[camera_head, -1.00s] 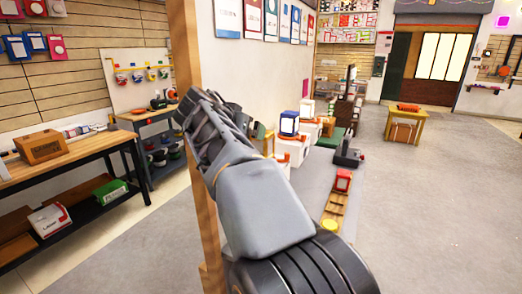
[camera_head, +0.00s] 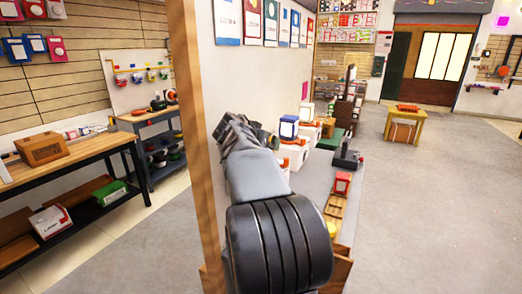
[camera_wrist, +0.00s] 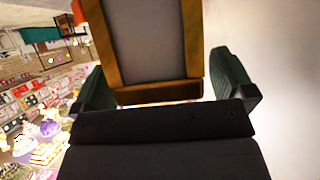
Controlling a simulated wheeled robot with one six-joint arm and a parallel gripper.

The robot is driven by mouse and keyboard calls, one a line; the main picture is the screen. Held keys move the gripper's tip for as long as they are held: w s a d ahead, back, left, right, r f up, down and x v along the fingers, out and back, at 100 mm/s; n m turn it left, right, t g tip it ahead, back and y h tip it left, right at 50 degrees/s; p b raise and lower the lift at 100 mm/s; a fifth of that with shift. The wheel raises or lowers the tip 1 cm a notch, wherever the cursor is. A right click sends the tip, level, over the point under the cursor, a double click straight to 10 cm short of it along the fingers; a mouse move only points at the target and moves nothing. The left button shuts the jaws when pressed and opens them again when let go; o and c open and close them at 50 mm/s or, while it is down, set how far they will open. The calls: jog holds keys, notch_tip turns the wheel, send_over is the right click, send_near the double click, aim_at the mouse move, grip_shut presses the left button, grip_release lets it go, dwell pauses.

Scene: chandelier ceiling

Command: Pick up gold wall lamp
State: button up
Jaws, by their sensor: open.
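In the wrist view, a gold-framed thing (camera_wrist: 192,40) with a flat dark grey panel fills the upper middle; it looks like the gold wall lamp, but I cannot be sure. My gripper (camera_wrist: 165,82) is open, with one green-padded finger on each side of the lower end of this frame. I see gaps between the frame and the fingers, and no grip on it. In the head view, my arm reaches forward beside the wooden post, and its own links largely hide the gripper. I cannot make out the lamp there.
A wooden post (camera_head: 190,150) stands close to the left of my arm. A workbench (camera_head: 75,160) stands farther left. White and orange boxes (camera_head: 293,152) and a red item (camera_head: 342,183) stand on the counter beyond my arm. Open floor (camera_head: 430,220) lies to the right.

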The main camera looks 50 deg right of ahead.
jog(key=shift+d+f, duration=0.15)
jog(key=shift+d, duration=0.15)
jog(key=c, duration=1.1)
